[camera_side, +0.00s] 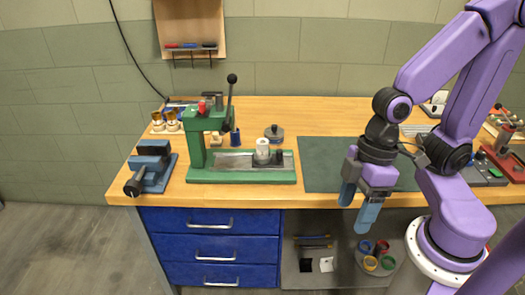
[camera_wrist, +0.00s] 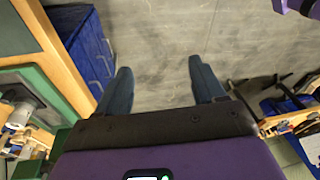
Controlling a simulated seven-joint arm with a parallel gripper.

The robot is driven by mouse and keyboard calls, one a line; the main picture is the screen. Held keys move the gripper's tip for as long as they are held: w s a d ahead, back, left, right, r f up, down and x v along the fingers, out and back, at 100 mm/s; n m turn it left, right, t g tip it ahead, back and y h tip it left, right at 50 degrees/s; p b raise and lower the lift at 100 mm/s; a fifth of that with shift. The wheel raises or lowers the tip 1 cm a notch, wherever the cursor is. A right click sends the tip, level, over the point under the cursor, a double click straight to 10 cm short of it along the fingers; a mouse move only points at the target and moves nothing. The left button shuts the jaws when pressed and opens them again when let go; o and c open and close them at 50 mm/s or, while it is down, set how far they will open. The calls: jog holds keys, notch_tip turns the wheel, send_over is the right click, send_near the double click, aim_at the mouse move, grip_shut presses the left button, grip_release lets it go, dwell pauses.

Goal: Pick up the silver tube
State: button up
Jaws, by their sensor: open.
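A short pale silver cylinder, which looks like the silver tube (camera_side: 262,147), stands upright on a dark block on the bed of the green press (camera_side: 196,150). My gripper (camera_side: 357,206) is open and empty, pointing down near the bench's front edge, well to the right of the tube and apart from it. In the wrist view the open fingers (camera_wrist: 160,70) have only grey floor between them. A pale cylinder at the left edge of that view (camera_wrist: 18,116), beside green metal, seems to be the same tube, partly cut off.
The press has an upright lever (camera_side: 231,95) left of the tube. A blue vise (camera_side: 150,168) sits at the bench's left end. A dark round pot (camera_side: 274,133) stands behind the tube. A dark green mat (camera_side: 325,165) lies clear on the right. Blue drawers (camera_side: 222,245) are below.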

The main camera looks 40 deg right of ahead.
jog(key=w+a+f+m+t+y, duration=0.25)
jog(key=w+a+m, duration=0.2)
jog(key=a, duration=0.25)
jog(key=m+t+h, duration=1)
jog(key=m, duration=0.1)
send_near(265, 147)
jog(key=shift+h, duration=0.25)
jog(key=shift+a+x, duration=0.15)
jog(key=shift+x, duration=1.6)
jog(key=shift+a+x, duration=0.2)
jog(key=shift+x, duration=4.2)
jog(key=shift+s, duration=0.1)
jog(key=c, duration=1.1)
